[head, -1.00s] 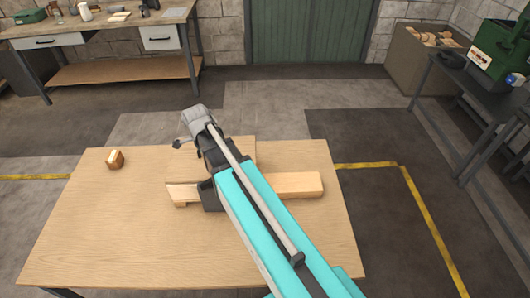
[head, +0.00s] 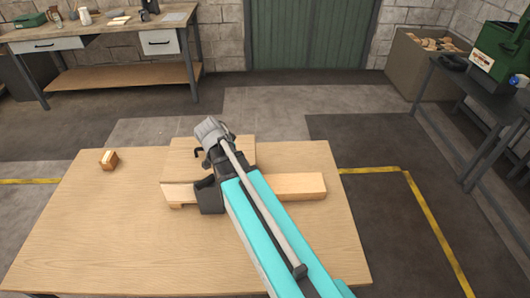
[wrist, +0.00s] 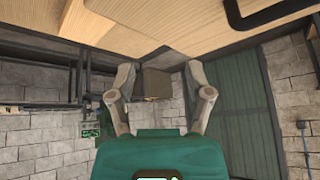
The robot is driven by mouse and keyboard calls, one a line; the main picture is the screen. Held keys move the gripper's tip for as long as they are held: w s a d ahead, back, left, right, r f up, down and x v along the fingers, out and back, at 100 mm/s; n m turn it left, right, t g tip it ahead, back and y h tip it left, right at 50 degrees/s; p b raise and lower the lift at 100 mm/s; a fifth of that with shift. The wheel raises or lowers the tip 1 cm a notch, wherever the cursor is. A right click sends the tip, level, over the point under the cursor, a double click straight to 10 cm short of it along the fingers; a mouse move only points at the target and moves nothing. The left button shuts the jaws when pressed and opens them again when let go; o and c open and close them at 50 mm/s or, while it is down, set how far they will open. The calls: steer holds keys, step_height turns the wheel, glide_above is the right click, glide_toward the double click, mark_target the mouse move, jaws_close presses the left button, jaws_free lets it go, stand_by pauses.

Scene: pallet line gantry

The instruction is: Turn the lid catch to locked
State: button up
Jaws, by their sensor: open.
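In the head view, a pale wooden board (head: 182,160) lies on the table, with a long wooden bar (head: 300,187) in front of it. My arm covers part of both. I cannot make out the lid catch in the head view. A dark, bent bar (wrist: 238,20) shows against the wood at the top right of the wrist view; I cannot tell whether it is the catch. My gripper (wrist: 160,70) is open, its two fingers apart with nothing between them. In the head view its fingers are mostly hidden by my arm.
The wooden table (head: 110,230) is clear at front left. A workbench (head: 95,30) stands at the back, a crate (head: 405,70) at back right and a dark side table (head: 465,100) on the right.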

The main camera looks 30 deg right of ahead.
steer(key=d+n+h+b, duration=0.1)
steer(key=d+f+n+h+b, duration=0.1)
steer(key=d+n, duration=0.1)
steer(key=d+n+t+b, duration=0.1)
steer(key=d+n+b, duration=0.1)
steer(key=shift+s+f+h, duration=0.15)
steer(key=shift+f+h, duration=0.25)
steer(key=d+n+b, duration=0.1)
steer(key=d+n+t+h+b, duration=0.1)
steer(key=n, duration=0.1)
steer(key=d+n+b, duration=0.1)
steer(key=shift+s+f+n+h+b, duration=0.2)
steer(key=shift+f+n+h+b, duration=0.1)
steer(key=shift+f+h+b, duration=0.1)
steer(key=shift+s+d+f+n+t+h+b, duration=0.15)
steer(key=shift+d+n+t+h+b, duration=0.5)
steer(key=shift+n+b, duration=0.9)
steer(key=shift+s+d+f+n+t+h+b, duration=0.1)
steer(key=shift+d+n+t+h+b, duration=0.55)
steer(key=shift+n, duration=1.45)
steer(key=shift+s+d+f+n+t+h+b, duration=0.15)
steer(key=shift+d+n+t+h+b, duration=0.45)
steer(key=shift+n+b, duration=1)
steer(key=shift+d+r+n, duration=0.1)
steer(key=shift+d+n, duration=0.05)
steer(key=shift+n, duration=0.1)
steer(key=shift+g+p, duration=0.3)
steer(key=shift+p, duration=0.05)
